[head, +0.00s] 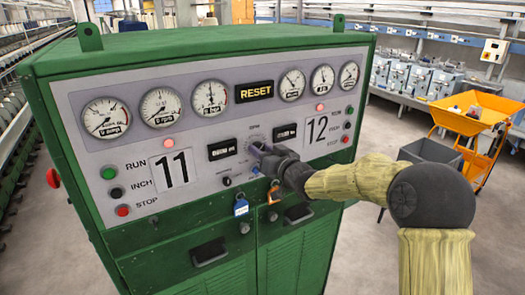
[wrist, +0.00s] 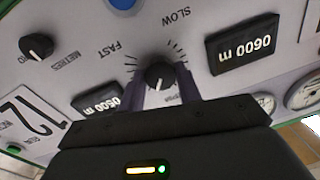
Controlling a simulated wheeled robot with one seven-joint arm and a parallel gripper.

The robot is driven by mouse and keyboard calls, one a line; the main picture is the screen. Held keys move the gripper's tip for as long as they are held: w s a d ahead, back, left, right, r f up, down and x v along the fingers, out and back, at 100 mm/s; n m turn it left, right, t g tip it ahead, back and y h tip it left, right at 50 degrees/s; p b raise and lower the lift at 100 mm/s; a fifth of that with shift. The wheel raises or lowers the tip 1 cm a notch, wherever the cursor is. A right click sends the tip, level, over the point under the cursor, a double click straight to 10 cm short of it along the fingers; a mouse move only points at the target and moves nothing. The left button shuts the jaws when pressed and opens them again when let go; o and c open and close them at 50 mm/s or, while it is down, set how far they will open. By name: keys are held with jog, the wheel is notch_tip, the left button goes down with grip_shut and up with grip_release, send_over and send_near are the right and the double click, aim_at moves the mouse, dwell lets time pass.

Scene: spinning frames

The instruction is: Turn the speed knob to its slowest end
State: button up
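The speed knob (wrist: 160,74) is a small black dial on the panel in the wrist view, with tick marks around it. Its label SLOW lies above it to the upper right and FAST to the left, both upside down. A pale mark shows on its lower side. My gripper (wrist: 161,88) has two purple fingers, one on each side of the knob, with slight gaps that look open; contact cannot be made out. In the head view my gripper (head: 259,153) reaches the panel's middle and hides the knob; part of its scale (head: 256,139) shows above.
A smaller black knob (head: 227,181) sits left of my gripper. An orange cart (head: 475,112) stands right.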

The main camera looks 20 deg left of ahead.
jog(key=shift+f+n+b, duration=0.15)
jog(key=shift+n+b, duration=0.25)
jog(key=shift+b, duration=0.2)
jog(key=shift+s+a+f+n+t+h+b, duration=0.1)
jog(key=shift+n+t+h+b, duration=0.25)
jog(key=shift+n+b, duration=4.35)
jog(key=shift+f+n+t+h+b, duration=0.1)
jog(key=shift+n+t+h+b, duration=0.2)
jog(key=shift+n+b, duration=4.4)
jog(key=shift+s+a+n+t+h+b, duration=0.1)
jog(key=shift+n+t+h+b, duration=0.25)
jog(key=shift+n+b, duration=4.3)
jog(key=n+p, duration=0.4)
